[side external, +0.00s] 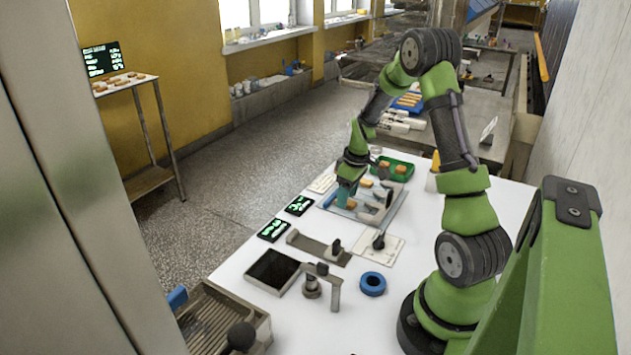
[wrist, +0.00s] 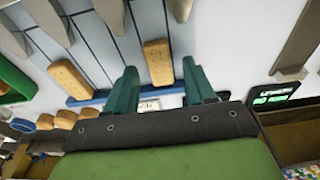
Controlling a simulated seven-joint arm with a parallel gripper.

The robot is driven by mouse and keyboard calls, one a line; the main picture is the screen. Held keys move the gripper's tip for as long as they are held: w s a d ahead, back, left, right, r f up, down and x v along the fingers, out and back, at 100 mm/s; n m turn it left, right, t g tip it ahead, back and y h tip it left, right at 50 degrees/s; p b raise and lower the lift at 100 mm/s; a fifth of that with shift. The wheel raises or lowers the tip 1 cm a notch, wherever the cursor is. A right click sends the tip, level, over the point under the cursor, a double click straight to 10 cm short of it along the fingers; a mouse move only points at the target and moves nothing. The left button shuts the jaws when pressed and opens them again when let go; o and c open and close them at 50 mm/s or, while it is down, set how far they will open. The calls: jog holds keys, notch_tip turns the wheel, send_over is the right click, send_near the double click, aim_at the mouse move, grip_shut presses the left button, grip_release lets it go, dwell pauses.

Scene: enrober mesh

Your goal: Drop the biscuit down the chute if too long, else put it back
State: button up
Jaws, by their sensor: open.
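My gripper (wrist: 160,72) is open, its two teal fingers apart in the wrist view. A long tan biscuit (wrist: 158,60) lies in a lane of the grey mesh bed (wrist: 98,38), and its near end shows between the fingertips. I cannot tell how far the fingers reach down around it. In the side external view my gripper (side external: 346,190) is low over the left part of the grey bed (side external: 352,215). I cannot make out the chute with certainty.
A green tray (side external: 405,160) with biscuits stands behind the bed. A lit length display (wrist: 275,97) is on the right in the wrist view. A dark square bin (side external: 273,271), a blue ring (side external: 372,284) and a long gauge plate (side external: 312,246) stand nearer on the white table.

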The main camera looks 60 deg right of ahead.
aim_at(352, 203)
notch_tip(352, 203, up, 11)
jog(key=s, duration=0.2)
jog(key=a+r+m+t, duration=0.1)
jog(key=a+r, duration=0.3)
jog(key=a, duration=0.4)
jog(key=a+r+t, duration=0.1)
jog(key=a+r, duration=0.3)
jog(key=a, duration=0.3)
jog(key=s+a+r+m+t+y, duration=0.1)
jog(key=s+a, duration=0.2)
jog(key=a, duration=0.4)
jog(key=s+a+r+m+t+y, duration=0.1)
jog(key=s+a, duration=0.3)
jog(key=a, duration=0.4)
jog(key=shift+s+a+r+m+t, duration=0.15)
jog(key=shift+s+r+m+t, duration=0.15)
jog(key=shift+r+m+t, duration=0.35)
jog(key=shift+r, duration=0.15)
